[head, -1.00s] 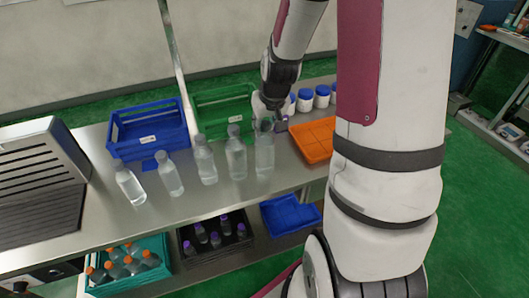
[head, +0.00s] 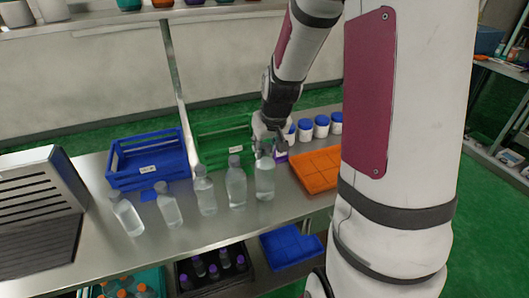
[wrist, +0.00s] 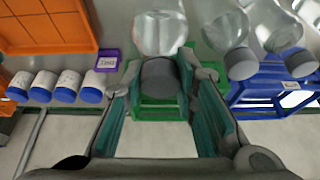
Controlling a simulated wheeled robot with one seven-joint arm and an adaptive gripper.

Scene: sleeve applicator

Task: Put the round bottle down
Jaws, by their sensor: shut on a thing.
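The round bottle (head: 264,180) is clear with a grey cap and stands upright at the right end of a row of bottles on the steel bench. In the wrist view its grey cap (wrist: 160,76) sits between the fingers, with the clear body beyond. My gripper (head: 269,150) is shut on it near the top; the fingers also show in the wrist view (wrist: 158,62). I cannot tell whether its base touches the bench.
Several similar bottles (head: 236,186) stand to its left. Blue (head: 150,163) and green (head: 215,143) crates are behind. White jars with blue lids (head: 321,127) and an orange tray (head: 317,168) are to the right. Bare bench lies in front.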

